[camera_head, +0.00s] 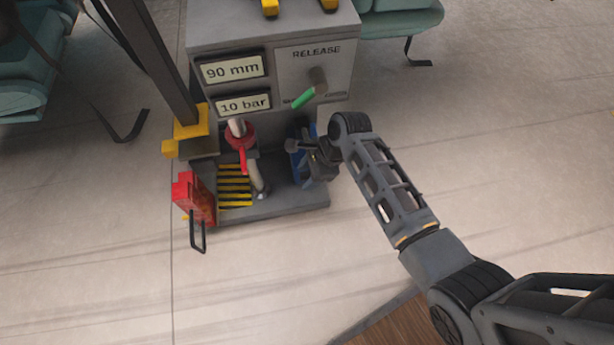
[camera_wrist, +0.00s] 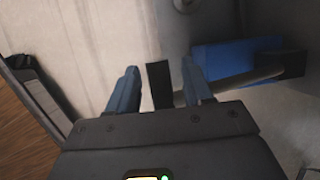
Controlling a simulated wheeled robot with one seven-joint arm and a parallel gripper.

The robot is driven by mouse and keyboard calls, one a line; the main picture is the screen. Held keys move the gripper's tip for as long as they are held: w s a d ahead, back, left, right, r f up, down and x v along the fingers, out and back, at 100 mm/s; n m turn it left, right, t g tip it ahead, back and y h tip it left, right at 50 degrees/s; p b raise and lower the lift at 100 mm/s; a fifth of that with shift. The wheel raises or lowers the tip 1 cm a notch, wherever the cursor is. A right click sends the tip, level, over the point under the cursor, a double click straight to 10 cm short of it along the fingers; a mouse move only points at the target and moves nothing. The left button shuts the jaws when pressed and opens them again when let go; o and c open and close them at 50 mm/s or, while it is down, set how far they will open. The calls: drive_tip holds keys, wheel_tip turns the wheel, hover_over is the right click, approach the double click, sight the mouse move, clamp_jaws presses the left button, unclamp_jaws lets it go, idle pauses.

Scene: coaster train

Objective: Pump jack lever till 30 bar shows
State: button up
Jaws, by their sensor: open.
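The blue jack (camera_head: 299,174) stands on the grey machine's base in the head view, partly hidden behind my gripper (camera_head: 318,157). In the wrist view the jack's blue body (camera_wrist: 232,57) is at the upper right. A grey lever rod (camera_wrist: 245,80) runs left from a dark block, passing behind my right finger. A black end piece, apparently the lever grip (camera_wrist: 158,84), shows between the fingers of my open gripper (camera_wrist: 160,72). I cannot tell whether either finger touches it. The lower display (camera_head: 243,105) reads "10 bar"; the upper display (camera_head: 234,69) reads "90 mm".
A RELEASE panel (camera_head: 334,61) with a green-handled knob (camera_head: 304,97) is above the jack. A red valve wheel (camera_head: 240,135) and a red box (camera_head: 193,198) with a black handle stand to the left. Teal seats (camera_head: 398,22) are behind. Floor at right is clear.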

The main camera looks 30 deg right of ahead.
drive_tip(key=shift+a+f, duration=0.2)
drive_tip(key=shift+f, duration=0.2)
clamp_jaws()
idle(0.4)
